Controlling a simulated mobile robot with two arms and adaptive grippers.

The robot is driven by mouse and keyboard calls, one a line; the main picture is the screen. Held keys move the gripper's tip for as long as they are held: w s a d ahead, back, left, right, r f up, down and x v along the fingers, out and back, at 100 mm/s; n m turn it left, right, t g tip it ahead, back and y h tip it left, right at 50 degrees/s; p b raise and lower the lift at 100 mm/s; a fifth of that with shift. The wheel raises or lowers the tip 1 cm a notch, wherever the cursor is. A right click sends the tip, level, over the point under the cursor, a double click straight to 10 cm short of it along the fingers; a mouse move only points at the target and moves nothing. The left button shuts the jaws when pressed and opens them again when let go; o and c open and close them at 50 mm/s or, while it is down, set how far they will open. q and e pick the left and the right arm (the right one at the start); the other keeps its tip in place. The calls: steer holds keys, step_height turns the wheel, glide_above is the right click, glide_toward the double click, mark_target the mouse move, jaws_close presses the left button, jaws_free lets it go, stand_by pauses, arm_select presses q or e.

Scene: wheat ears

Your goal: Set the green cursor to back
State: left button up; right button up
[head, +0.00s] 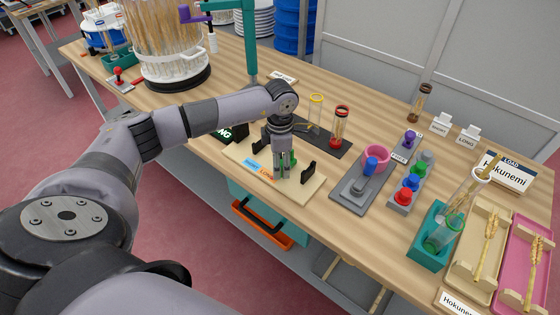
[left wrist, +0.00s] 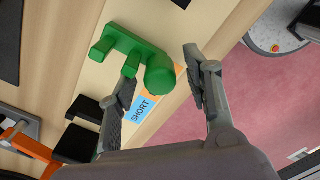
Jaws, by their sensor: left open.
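The green cursor (left wrist: 135,50) has a round knob and sits on a pale board (head: 235,152). In the head view only small green parts (head: 293,160) show behind my gripper. My left gripper (head: 283,172) points down over the board, right at the cursor. In the left wrist view its open fingers (left wrist: 158,78) stand on either side of the round knob in the picture. I cannot tell whether a finger touches it. A blue SHORT label (left wrist: 142,108) and an orange LONG label (head: 267,172) lie on the board's near side. My right gripper is not in view.
A black block (head: 308,171) stands on the board's right end. A grey panel with a pink ring (head: 376,157) and a row of coloured knobs (head: 408,185) stand to the right. Behind the board is a dark mat with two tubes (head: 340,125).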

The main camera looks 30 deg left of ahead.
arm_select(q)
steer(key=shift+c, duration=0.5)
jaws_close()
steer(key=shift+d, duration=0.1)
stand_by(0.3)
